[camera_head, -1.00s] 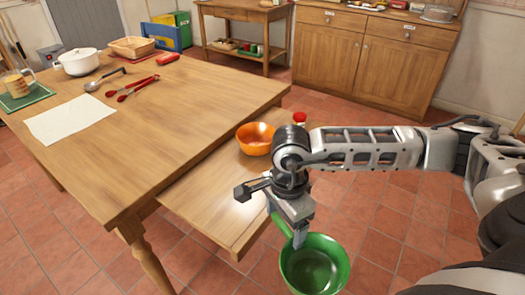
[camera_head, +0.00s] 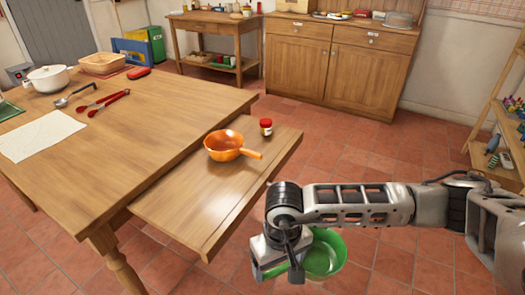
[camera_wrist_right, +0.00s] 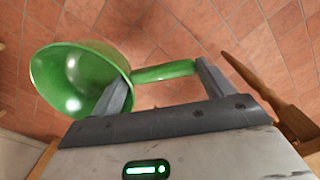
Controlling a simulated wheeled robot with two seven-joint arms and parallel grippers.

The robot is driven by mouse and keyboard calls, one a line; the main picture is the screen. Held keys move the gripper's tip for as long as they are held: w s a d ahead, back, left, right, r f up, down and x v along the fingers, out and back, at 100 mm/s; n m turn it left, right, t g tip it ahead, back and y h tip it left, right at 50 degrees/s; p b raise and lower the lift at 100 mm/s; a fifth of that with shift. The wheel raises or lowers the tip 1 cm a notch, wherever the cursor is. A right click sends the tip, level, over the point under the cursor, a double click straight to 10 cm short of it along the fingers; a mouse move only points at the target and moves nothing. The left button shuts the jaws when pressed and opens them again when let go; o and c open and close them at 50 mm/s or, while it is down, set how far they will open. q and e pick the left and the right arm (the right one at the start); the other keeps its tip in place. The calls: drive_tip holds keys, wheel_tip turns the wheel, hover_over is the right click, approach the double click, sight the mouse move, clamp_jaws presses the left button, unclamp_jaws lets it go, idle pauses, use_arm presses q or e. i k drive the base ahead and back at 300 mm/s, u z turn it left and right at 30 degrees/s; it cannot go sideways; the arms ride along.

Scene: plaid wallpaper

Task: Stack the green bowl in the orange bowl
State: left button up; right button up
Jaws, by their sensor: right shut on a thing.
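The orange bowl (camera_head: 224,146) has a handle pointing right and stands upright on the lower pull-out board of the table. The green bowl (camera_head: 324,258) hangs over the floor to the right of the board's near end, partly hidden behind my right gripper (camera_head: 290,268). In the right wrist view, the green bowl (camera_wrist_right: 80,80) is at the left, and its green handle (camera_wrist_right: 163,72) runs between the fingers of my right gripper (camera_wrist_right: 160,88), which is shut on it. My left gripper is not in view.
The pull-out board (camera_head: 190,205) has clear wood in front of the orange bowl. A red-lidded jar (camera_head: 266,127) stands behind and right of that bowl. The big table (camera_head: 150,130) holds red tongs (camera_head: 105,102), a ladle (camera_head: 75,93) and a white pot (camera_head: 48,78). A shelf (camera_head: 495,125) stands far right.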

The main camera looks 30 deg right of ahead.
sight(231, 142)
drive_tip(key=z, duration=2.1)
drive_tip(key=i, duration=3.2)
drive_tip(key=u, duration=3.9)
